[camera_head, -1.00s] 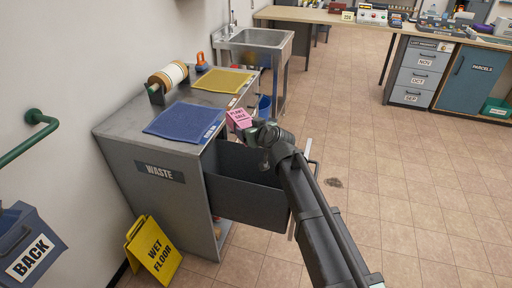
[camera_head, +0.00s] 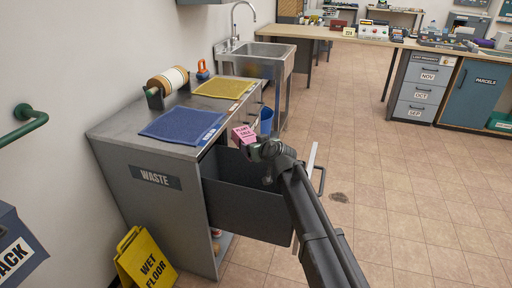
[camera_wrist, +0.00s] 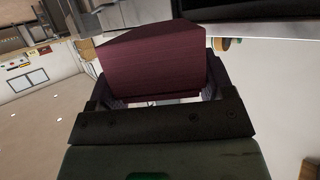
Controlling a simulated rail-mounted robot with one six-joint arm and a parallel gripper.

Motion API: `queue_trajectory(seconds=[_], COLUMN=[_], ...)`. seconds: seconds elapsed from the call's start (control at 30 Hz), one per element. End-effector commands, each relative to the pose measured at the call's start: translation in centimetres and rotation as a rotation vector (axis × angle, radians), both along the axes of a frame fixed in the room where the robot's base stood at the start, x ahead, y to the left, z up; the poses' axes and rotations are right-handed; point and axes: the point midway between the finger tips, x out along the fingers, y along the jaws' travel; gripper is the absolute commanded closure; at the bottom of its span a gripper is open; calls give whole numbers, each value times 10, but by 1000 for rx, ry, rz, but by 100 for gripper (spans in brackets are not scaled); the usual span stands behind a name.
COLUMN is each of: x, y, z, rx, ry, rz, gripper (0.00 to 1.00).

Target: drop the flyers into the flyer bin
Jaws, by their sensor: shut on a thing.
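The flyers (camera_head: 243,134) are a pink stack with printed lettering on top, "PLANT SALE" as far as I can read. My gripper (camera_head: 254,146) is shut on them and holds them above the open grey drawer (camera_head: 250,207) of the cabinet labelled WASTE. In the wrist view the stack (camera_wrist: 152,68) looks dark red and sits between the fingers of my gripper (camera_wrist: 155,98). No label reading flyers shows on any bin, so I cannot tell for certain which container is the flyer bin. My arm hides part of the drawer's inside.
The WASTE cabinet (camera_head: 133,158) carries a blue mat (camera_head: 182,125), a yellow mat (camera_head: 222,88) and a spool (camera_head: 168,80). A yellow wet floor sign (camera_head: 146,260) stands at its front left. A sink (camera_head: 258,62) is behind.

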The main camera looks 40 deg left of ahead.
Motion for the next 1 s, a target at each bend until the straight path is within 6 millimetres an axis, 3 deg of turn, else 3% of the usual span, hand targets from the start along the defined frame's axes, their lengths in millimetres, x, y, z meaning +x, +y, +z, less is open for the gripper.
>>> queue_trajectory(seconds=[0.2, 0.23, 0.37, 0.67, 0.77, 1.0], x=[0, 0, 0, -2, -7, -32], y=[0, 0, 0, -4, -15, -64], z=[1, 1, 1, 3, 9, 34], rx=[1, 1, 1, 0, 0, 1], ry=[0, 0, 0, 0, 1, 1], rz=[0, 0, 0, 0, 0, -2], gripper=[63, 21, 1, 0, 0, 0])
